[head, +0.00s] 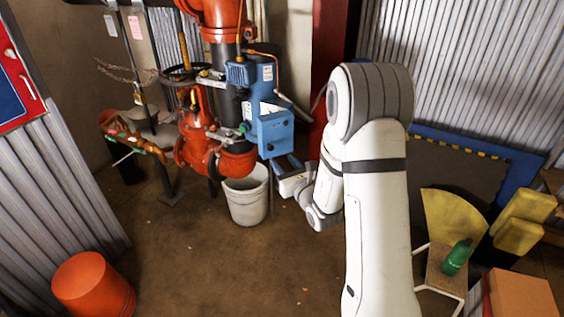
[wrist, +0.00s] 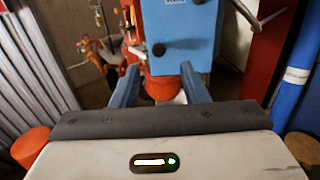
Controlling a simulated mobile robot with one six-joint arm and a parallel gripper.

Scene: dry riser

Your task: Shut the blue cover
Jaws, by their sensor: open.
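The blue cover (head: 275,133) is on a blue box mounted on the red and dark pipework, left of my arm in the head view. In the wrist view a blue face (wrist: 190,35) with a small black knob fills the upper middle. I cannot tell how far the cover stands open. My gripper (head: 285,168) is just below and to the right of the box in the head view. In the wrist view my gripper (wrist: 159,75) has its two blue fingers apart, with nothing held between them. The fingertips appear below the knob; contact is not clear.
A white bucket (head: 246,197) stands under the pipework. Red valves (head: 199,145) and a handwheel are to the left. An orange bucket (head: 93,287) is at the front left. A green bottle (head: 457,256) is at the right. The floor between is clear.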

